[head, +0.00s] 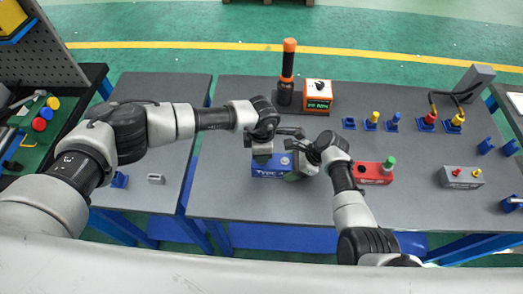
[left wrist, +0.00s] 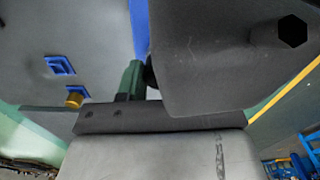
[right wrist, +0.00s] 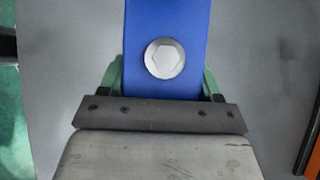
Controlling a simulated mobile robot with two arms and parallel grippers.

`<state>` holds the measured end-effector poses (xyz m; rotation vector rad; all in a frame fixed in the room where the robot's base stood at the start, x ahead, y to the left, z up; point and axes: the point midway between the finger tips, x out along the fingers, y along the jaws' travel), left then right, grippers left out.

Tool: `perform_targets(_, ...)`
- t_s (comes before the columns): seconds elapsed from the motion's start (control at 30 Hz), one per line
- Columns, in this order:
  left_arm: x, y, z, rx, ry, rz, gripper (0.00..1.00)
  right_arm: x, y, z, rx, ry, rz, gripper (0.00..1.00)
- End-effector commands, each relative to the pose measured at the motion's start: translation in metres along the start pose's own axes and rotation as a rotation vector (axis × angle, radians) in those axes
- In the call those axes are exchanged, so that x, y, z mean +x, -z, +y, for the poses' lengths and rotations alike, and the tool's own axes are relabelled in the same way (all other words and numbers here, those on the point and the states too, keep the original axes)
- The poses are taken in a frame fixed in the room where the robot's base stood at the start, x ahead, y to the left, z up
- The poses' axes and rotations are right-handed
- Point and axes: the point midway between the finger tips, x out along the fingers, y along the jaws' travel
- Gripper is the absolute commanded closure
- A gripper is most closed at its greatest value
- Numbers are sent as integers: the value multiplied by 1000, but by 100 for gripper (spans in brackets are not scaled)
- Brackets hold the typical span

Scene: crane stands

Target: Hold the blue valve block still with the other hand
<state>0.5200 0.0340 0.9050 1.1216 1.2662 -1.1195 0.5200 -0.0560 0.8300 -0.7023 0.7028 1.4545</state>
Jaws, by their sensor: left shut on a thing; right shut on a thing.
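The blue valve block (head: 266,170) lies on the grey table in the middle of the head view. Its white hexagonal cap (right wrist: 165,58) shows in the right wrist view. My right gripper (head: 303,167) is shut on the block, with a green finger on either side (right wrist: 165,82). My left gripper (head: 263,148) is above the block's left part. It is shut on a dark grey piece with a hexagonal hole (left wrist: 220,60), which fills the upper right of the left wrist view. One green left finger shows; the other is hidden.
A red block with a green knob (head: 372,172) sits right of my right arm. An orange-topped driver (head: 288,62) and an orange display box (head: 318,96) stand behind. Several blue stands and a grey box (head: 461,177) are at the right.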

Motion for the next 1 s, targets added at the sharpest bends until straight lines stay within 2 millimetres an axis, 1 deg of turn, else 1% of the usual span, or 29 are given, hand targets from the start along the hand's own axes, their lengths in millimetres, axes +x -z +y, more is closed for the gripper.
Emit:
perform_targets(0.07, 0, 0, 0, 74, -1, 0, 100, 0, 0, 0, 0, 0, 0, 68)
perform_targets(0.2, 0, -1, 0, 276, -1, -1, 100, 0, 0, 0, 0, 0, 0, 68)
perform_targets(0.3, 0, 0, 0, 384, -1, 0, 100, 0, 0, 0, 0, 0, 0, 68)
perform_targets(0.4, 0, 0, 0, 431, -1, 0, 100, 0, 0, 0, 0, 0, 0, 68)
perform_targets(0.67, 0, 0, 0, 438, -1, -1, 100, 0, 0, 0, 0, 0, 0, 68)
perform_targets(0.73, 0, 0, 0, 471, -2, 0, 100, 0, 0, 0, 0, 0, 0, 68)
perform_targets(1.0, 0, -1, 0, 816, -2, -1, 100, 0, 0, 0, 0, 0, 0, 68)
